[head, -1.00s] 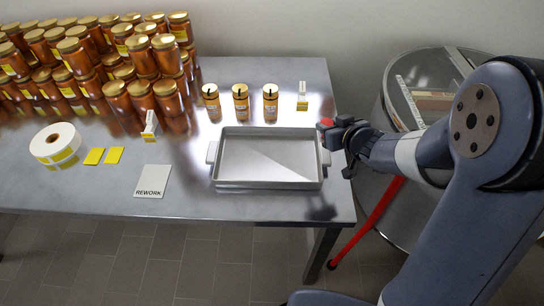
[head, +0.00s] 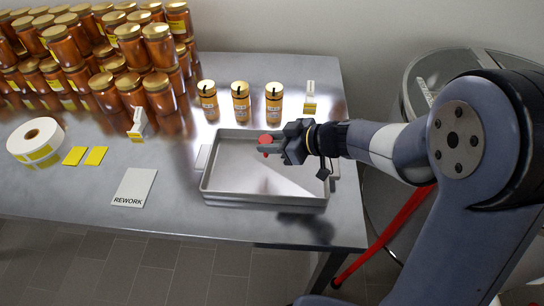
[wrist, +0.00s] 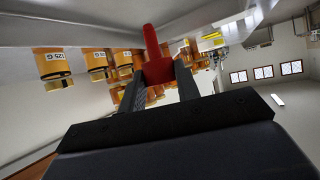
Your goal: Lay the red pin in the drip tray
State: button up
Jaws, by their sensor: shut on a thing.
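The red pin (head: 265,141) is held between the fingers of my gripper (head: 272,147). In the wrist view the red pin (wrist: 153,55) shows a narrow stem and a wider part between the two dark fingers (wrist: 160,82). The drip tray (head: 264,201) is a shallow grey metal tray on the table with side handles. My gripper is over the tray's upper part, right of its middle, and the pin appears above the tray floor. The tray looks empty. Part of its right side is hidden behind my gripper and wrist.
Three small labelled jars (head: 240,103) stand behind the tray, beside a white and yellow stand (head: 310,97). A white REWORK card (head: 134,187), yellow labels (head: 96,156) and a label roll (head: 35,141) lie to the left. Stacked honey jars (head: 130,88) fill the back left.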

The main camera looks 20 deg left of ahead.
jog(key=shift+f+b, duration=0.5)
jog(key=shift+f, duration=1.65)
jog(key=shift+f, duration=0.15)
jog(key=o, duration=1)
jog(key=shift+c, duration=0.2)
jog(key=shift+d+r, duration=0.25)
jog(key=shift+r, duration=0.1)
jog(key=p+v, duration=0.1)
jog(key=v, duration=1)
jog(key=shift+d+p, duration=0.25)
jog(key=shift+p, duration=0.1)
